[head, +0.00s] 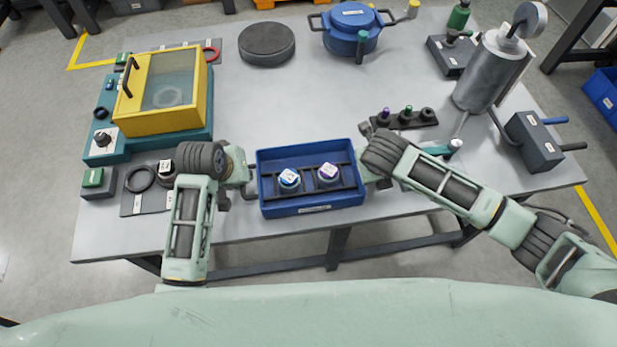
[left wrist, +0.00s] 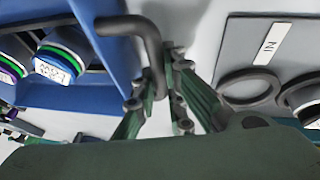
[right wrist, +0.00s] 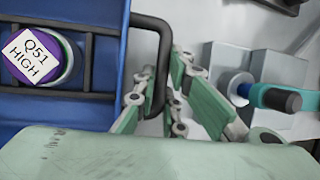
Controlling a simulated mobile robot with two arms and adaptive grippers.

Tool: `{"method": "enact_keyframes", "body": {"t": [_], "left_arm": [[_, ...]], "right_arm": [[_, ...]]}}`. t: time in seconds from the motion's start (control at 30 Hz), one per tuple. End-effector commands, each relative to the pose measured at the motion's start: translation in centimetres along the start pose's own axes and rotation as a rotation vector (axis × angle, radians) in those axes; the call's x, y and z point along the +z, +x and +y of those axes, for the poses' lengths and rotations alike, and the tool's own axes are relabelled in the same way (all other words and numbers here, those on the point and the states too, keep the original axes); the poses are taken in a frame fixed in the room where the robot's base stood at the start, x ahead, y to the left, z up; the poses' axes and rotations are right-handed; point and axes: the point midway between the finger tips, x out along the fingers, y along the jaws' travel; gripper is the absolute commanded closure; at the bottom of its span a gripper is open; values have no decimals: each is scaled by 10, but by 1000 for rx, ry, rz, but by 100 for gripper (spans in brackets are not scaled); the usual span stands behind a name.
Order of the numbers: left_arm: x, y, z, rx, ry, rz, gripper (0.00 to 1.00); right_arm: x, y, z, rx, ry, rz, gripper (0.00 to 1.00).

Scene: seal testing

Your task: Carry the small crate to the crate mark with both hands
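The small blue crate (head: 312,210) is at the front middle of the table. It holds two labelled round parts, one blue-ringed (head: 289,179) and one purple-ringed (head: 328,172), between dark bars. My left gripper (head: 243,182) is at its left end; in the left wrist view its fingers (left wrist: 165,80) close around the dark bar handle (left wrist: 147,35). My right gripper (head: 372,172) is at its right end, with its fingers (right wrist: 162,78) on both sides of the other handle (right wrist: 160,28). I cannot tell whether the crate is lifted. I cannot make out a crate mark.
A yellow-framed chamber (head: 165,92) and a grey plate with rings (head: 140,203) stand left. A dark disc (head: 266,44) and blue pot (head: 352,30) are at the back. A small rack (head: 405,120) and grey cylinder (head: 487,75) stand right. The table middle behind the crate is clear.

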Motion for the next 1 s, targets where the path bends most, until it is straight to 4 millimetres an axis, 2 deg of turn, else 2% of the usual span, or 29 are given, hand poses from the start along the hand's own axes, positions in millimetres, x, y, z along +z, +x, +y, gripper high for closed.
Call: {"method": "enact_keyframes", "body": {"t": [0.67, 1.0], "left_arm": [[-2, -3, 4, 7, 3, 5, 100], [-10, -21, 8, 8, 3, 5, 100]], "right_arm": [[2, -3, 2, 6, -4, -5, 100], [10, -21, -1, 8, -5, -5, 100]]}}
